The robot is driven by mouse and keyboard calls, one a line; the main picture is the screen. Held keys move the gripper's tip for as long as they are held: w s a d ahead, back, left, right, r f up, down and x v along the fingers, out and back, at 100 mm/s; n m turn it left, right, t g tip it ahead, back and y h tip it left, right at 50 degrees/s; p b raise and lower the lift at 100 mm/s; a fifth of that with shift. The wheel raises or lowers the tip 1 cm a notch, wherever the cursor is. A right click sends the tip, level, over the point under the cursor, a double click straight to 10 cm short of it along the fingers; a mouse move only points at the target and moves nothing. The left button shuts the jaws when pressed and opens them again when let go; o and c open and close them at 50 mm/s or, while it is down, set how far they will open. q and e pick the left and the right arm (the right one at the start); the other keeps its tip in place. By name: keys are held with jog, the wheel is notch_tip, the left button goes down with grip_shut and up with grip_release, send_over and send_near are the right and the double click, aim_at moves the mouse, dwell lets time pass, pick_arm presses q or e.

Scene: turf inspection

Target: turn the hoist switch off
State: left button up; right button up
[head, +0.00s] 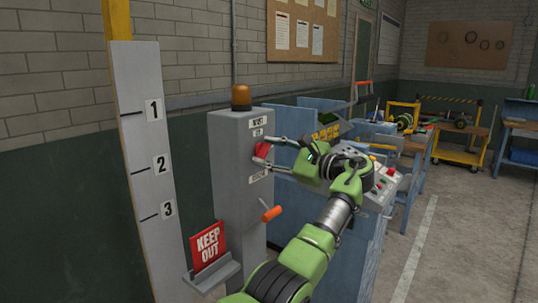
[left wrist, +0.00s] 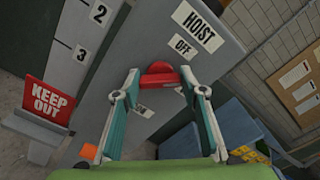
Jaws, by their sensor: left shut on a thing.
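The red hoist switch (head: 261,149) is on the front of a grey cabinet (head: 228,190). My right gripper is not in view.
An orange handle (head: 271,213) sticks out lower on the cabinet. A red KEEP OUT sign (head: 207,246) stands on a small ledge at left, by a numbered board (head: 150,170). An amber lamp (head: 241,97) tops the cabinet. A blue console (head: 372,215) stands close on the right.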

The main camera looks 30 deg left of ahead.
pick_arm(q)
jog(key=n+b, duration=0.2)
jog(key=n, duration=0.4)
jog(key=shift+f, duration=0.15)
jog(key=shift+s+n+b, duration=0.1)
jog(key=shift+n+b, duration=0.65)
jog(key=shift+n, duration=0.95)
jog(key=o, duration=1.1)
jog(key=shift+o, duration=0.2)
jog(key=d, duration=1.2)
jog(key=shift+s, duration=0.45)
